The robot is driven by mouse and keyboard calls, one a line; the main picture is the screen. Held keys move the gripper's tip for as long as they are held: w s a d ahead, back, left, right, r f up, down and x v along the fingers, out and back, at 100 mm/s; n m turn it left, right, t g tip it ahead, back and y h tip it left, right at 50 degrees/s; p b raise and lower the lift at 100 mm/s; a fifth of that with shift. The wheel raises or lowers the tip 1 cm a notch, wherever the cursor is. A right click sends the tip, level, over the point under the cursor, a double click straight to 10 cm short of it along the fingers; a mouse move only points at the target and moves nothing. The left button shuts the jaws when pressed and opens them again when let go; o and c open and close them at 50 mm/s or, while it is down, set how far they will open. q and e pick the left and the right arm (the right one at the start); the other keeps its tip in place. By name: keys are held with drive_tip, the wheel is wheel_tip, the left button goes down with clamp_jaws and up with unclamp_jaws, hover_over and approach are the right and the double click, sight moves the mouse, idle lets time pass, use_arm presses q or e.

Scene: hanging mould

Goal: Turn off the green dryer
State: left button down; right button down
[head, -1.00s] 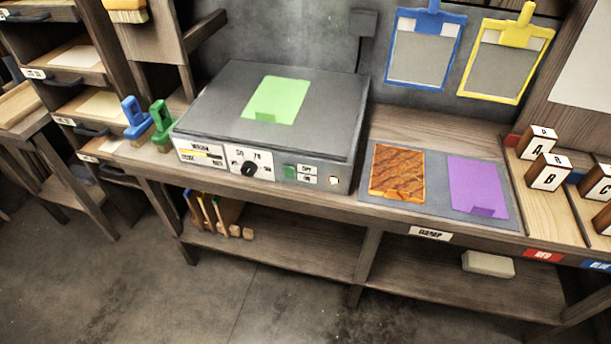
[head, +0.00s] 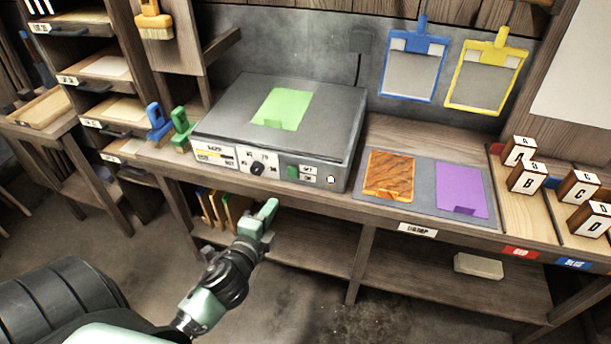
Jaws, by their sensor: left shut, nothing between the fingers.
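The dryer (head: 225,128) is a grey box on the bench with a green sheet (head: 283,108) lying on its top. Its front panel has a dial with a black knob (head: 257,169), a green switch (head: 293,172) beside small labels, and a small white square light (head: 331,180) at the right. My left gripper (head: 268,212) is shut and empty, in front of the bench edge, below and apart from the front panel. My right gripper is not in view.
Blue (head: 157,122) and green (head: 181,130) handled tools stand left of the dryer. An orange patterned sheet (head: 389,174) and a purple sheet (head: 461,188) lie on a grey mat to the right. Lettered blocks (head: 527,177) stand farther right. The bench's front edge and lower shelf are near my gripper.

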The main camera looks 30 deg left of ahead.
sight(292, 168)
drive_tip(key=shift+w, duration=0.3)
use_arm(q)
drive_tip(key=shift+w+a, duration=0.1)
